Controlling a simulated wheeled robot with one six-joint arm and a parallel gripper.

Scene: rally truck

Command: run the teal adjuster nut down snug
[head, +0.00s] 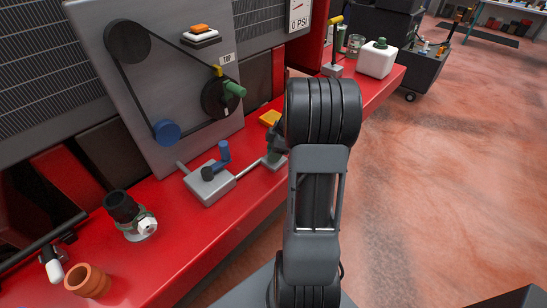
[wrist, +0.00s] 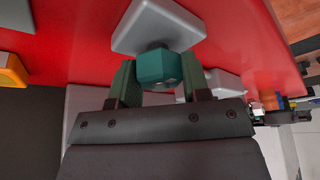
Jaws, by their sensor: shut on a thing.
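The teal adjuster nut (wrist: 158,66) is a hex-sided piece on a short dark stem, at the middle of the wrist view. The stem meets a pale grey block (wrist: 190,32) on the red bench. My gripper (wrist: 160,80) has one dark green finger on each side of the nut and is shut on it. In the head view my gripper (head: 276,140) is at a small grey block on the bench, partly behind my arm. The nut cannot be made out there. How far the nut sits down its stem is unclear.
A rod (head: 249,169) runs from a grey block (head: 208,190) with a blue-handled crank. A grey panel (head: 170,125) with pulleys and a belt stands behind. A yellow block (head: 270,118) lies close to my gripper. A white jug (head: 376,60) stands farther along the bench.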

